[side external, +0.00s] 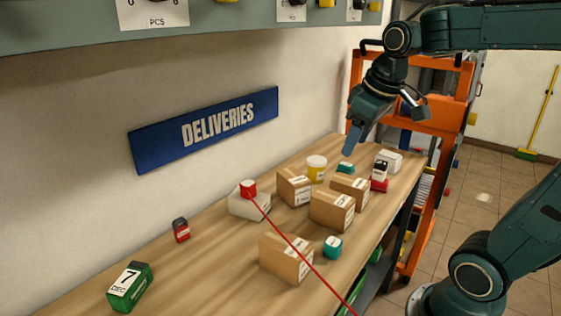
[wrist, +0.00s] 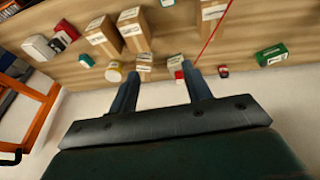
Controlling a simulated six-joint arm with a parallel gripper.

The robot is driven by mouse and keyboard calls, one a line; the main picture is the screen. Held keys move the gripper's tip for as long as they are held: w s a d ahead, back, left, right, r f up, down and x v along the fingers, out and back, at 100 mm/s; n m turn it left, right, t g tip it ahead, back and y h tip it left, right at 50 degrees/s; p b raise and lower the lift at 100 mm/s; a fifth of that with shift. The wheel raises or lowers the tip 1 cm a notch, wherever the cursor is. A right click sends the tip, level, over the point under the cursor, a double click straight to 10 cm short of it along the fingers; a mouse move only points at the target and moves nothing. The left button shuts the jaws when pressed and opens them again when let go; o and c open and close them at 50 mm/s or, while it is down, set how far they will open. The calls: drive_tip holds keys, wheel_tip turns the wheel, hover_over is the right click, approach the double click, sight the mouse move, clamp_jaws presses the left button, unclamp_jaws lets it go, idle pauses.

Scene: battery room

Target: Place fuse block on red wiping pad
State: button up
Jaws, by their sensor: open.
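A small black-and-white block (side external: 380,168), which may be the fuse block, shows above a flat red item (side external: 379,185), possibly the red wiping pad, at the far right end of the bench. I cannot tell if the block rests on it or stands behind. In the wrist view, the red item (wrist: 68,31) and the dark-and-white block (wrist: 57,45) are at the upper left. My gripper (side external: 350,140) is above the back of the bench, left of them and apart from them. In the wrist view its fingers (wrist: 160,70) are spread with nothing held between them.
Several cardboard boxes (side external: 332,208) fill the bench middle. A yellow-and-white jar (side external: 316,168), teal block (side external: 345,167) and white box (side external: 389,160) are nearby. A red cube (side external: 248,188) sits on a pale block (side external: 243,206); a thin red line crosses the view.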

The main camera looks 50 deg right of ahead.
drive_tip(key=s+a+f+t+y, duration=0.1)
drive_tip(key=s+a+f, duration=0.2)
drive_tip(key=s+a, duration=0.5)
drive_tip(key=shift+s+f+t, duration=0.3)
drive_tip(key=shift+s+t, duration=0.1)
drive_tip(key=shift+s, duration=0.25)
